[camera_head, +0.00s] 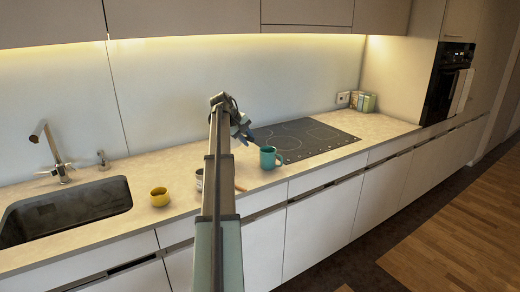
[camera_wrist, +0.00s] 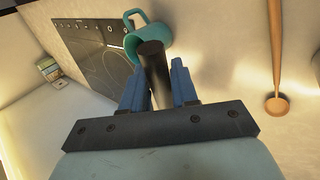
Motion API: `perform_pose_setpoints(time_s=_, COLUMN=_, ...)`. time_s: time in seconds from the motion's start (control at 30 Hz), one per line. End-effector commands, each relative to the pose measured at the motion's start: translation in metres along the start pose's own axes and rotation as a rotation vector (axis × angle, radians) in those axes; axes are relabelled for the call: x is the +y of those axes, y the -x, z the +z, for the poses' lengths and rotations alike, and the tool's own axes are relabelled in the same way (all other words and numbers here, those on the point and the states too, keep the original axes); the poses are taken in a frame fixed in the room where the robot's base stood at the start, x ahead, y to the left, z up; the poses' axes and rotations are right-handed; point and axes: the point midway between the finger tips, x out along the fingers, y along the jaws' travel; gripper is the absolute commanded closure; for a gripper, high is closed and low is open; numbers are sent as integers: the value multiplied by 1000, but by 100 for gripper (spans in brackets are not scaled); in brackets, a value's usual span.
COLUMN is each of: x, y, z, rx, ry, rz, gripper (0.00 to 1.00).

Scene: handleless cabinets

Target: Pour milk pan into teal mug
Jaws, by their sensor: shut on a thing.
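My gripper (camera_head: 243,130) is above the counter, just left of and above the teal mug (camera_head: 268,157), which stands upright near the hob's front left corner. The mug also shows at the top of the wrist view (camera_wrist: 157,35), partly behind a dark cylinder (camera_wrist: 155,70). My gripper's blue fingers in the wrist view (camera_wrist: 158,85) are shut on this cylinder, which looks like the milk pan's handle. The pan's body cannot be made out in either view, so its tilt and contents cannot be told.
A black hob (camera_head: 310,140) lies right of the mug. A wooden spoon (camera_wrist: 276,60) lies on the counter. Small boxes (camera_head: 363,102) stand at the far end.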

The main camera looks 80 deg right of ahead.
Motion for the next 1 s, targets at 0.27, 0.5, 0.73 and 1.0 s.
perform_pose_setpoints(time_s=0.27, x=65, y=-38, z=27, rx=28, ry=36, rz=3, gripper=100)
perform_pose_setpoints(time_s=0.5, x=112, y=-66, z=52, rx=49, ry=68, rz=2, gripper=100)
perform_pose_setpoints(time_s=0.73, x=153, y=-91, z=79, rx=67, ry=94, rz=2, gripper=100)
perform_pose_setpoints(time_s=1.0, x=195, y=-115, z=111, rx=84, ry=118, rz=3, gripper=100)
